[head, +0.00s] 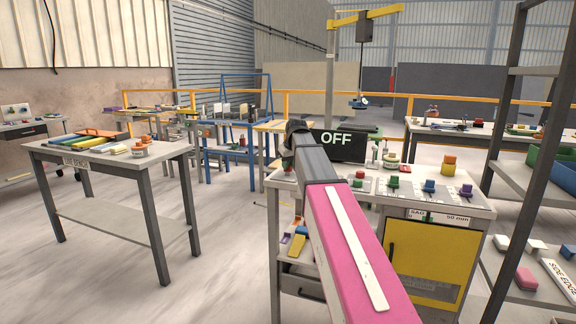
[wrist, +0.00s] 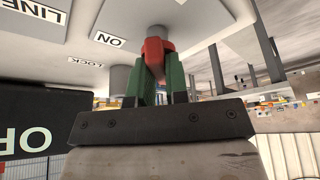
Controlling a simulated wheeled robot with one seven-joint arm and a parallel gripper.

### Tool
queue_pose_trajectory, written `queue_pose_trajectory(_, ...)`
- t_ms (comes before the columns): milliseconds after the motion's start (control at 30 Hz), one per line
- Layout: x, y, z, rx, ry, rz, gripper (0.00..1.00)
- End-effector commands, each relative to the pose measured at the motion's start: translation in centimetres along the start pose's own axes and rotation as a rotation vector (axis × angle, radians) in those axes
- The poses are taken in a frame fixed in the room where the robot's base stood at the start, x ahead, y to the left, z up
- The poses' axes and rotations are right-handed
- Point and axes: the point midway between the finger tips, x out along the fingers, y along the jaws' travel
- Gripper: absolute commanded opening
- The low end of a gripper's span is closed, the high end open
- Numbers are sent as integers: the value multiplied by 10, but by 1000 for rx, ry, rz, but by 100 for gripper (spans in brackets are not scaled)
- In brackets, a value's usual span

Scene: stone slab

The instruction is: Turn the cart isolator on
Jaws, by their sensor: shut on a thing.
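In the wrist view my gripper (wrist: 154,75) has its green fingers closed on the red isolator handle (wrist: 155,48), one finger on each side. The handle sits on a grey round base on the cart's panel. An ON label (wrist: 110,40) and a LOCK label (wrist: 86,60) are on the panel beside it. In the head view the cart (head: 480,205) stands ahead, and a dark sign (head: 340,145) at its back reads OFF. My own arm hides the handle and most of the gripper in that view. The handle's exact angle is hard to tell.
The cart top also carries several coloured knobs, with a green one (head: 393,182) and a blue one (head: 430,187). A yellow door (head: 432,258) is on its front. A grey table (head: 110,155) stands left, a dark shelf rack (head: 545,75) right. Open floor lies between table and cart.

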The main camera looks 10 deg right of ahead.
Motion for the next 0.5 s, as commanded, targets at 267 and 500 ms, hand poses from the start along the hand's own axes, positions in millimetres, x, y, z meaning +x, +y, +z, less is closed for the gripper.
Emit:
queue_pose_trajectory(267, 0, -2, 0, 240, 1, 101, 0)
queue_pose_trajectory(500, 0, -2, -1, 447, 1, 187, 0)
